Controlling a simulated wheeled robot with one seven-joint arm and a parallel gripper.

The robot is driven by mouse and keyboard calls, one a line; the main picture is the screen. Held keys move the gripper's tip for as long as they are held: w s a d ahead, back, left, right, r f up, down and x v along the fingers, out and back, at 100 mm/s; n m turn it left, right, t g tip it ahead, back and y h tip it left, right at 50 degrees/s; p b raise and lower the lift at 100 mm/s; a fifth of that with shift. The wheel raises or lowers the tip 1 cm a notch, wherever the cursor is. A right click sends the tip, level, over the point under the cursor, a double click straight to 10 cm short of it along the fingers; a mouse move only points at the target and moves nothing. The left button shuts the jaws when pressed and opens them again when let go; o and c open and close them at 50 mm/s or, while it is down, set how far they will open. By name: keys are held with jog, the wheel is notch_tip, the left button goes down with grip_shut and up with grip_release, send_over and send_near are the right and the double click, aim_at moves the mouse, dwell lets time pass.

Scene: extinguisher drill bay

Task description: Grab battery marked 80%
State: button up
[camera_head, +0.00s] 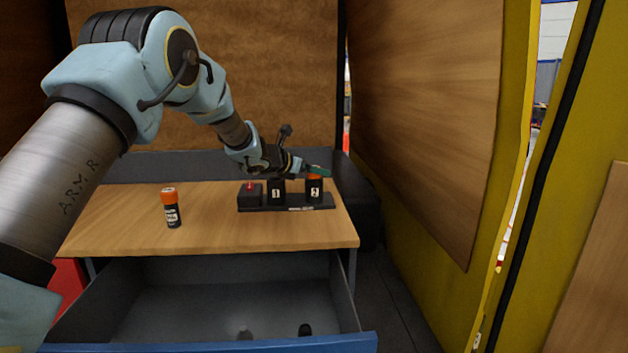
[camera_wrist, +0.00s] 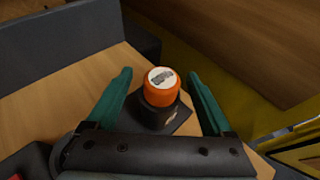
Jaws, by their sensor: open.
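One battery with an orange cap (camera_wrist: 161,88) sits upright in the right-hand socket, marked 2, of a black holder (camera_head: 285,207). Its orange side also shows in the head view (camera_head: 314,177). A picture is on its white top; I can read no percentage there. Another battery (camera_head: 171,212), black with an orange cap and a white label, stands on the left of the table; its label is too small to read. My gripper (camera_wrist: 160,76) is open, its green fingers on either side of the orange cap in the socket, with visible gaps.
The wooden table (camera_head: 120,225) is clear between the standing battery and the holder. The holder has a red-topped part (camera_head: 250,187) at left and a socket marked 1 (camera_head: 276,192). Below, an open drawer (camera_head: 225,345) holds small items. A yellow-framed wall stands at right.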

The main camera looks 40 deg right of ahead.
jog(key=shift+p+x, duration=0.85)
jog(key=shift+x, duration=1.05)
jog(key=shift+s+a+f, duration=0.1)
jog(key=shift+s+f, duration=0.05)
grip_shut()
